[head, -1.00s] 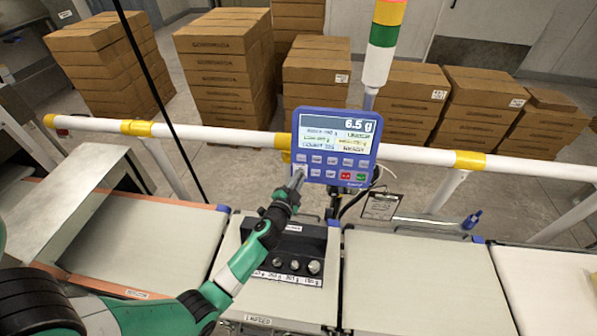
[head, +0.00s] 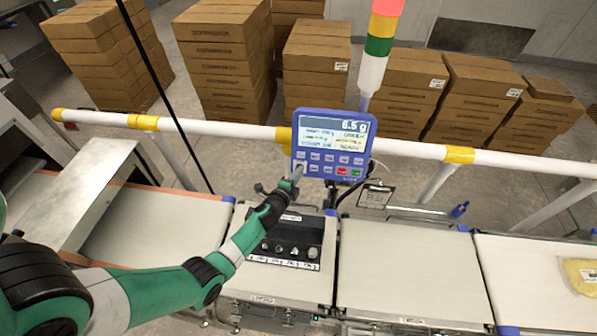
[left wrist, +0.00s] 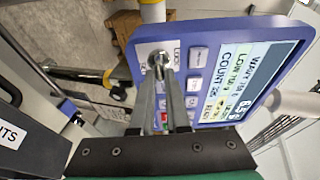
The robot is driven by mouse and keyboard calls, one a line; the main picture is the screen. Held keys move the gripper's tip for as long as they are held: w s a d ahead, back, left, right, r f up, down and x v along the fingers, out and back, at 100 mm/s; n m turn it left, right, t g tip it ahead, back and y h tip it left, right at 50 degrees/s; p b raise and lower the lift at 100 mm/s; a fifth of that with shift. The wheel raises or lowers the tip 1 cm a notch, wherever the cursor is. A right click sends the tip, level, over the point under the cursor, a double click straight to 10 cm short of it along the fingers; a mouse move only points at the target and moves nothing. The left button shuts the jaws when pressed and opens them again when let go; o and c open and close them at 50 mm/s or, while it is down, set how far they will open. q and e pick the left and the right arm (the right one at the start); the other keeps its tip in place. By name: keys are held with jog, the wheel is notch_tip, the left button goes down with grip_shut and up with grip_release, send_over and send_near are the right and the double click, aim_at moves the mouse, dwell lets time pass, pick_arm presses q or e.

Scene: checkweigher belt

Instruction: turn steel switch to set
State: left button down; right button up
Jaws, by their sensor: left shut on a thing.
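The blue checkweigher panel (head: 332,146) stands on the white rail, with a lit screen reading about 6.5 g and rows of buttons. The steel switch (left wrist: 157,57) is a small round metal piece at the corner of the panel's keypad, beside a partly readable label, in the left wrist view. My left gripper (left wrist: 163,72) has its two narrow fingers closed on the steel switch; its tips hide part of it, and its exact angle is hard to read. In the head view the left gripper (head: 298,174) reaches the panel's lower left corner. My right gripper is not in view.
Below the arm is a black tray (head: 312,238) with several metal weights. Pale belts (head: 400,270) run across the front. A yellow bag (head: 580,274) lies on the right belt. A stack light (head: 380,45) rises behind the panel, and stacked cartons (head: 222,60) stand beyond the rail.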

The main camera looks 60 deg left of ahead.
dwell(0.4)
pick_arm(q)
jog(key=c, duration=0.9)
grip_release()
jog(key=p+v, duration=0.4)
jog(key=v, duration=0.7)
jog(key=shift+s+d, duration=0.15)
jog(key=shift+s, duration=0.15)
jog(key=shift+r, duration=0.15)
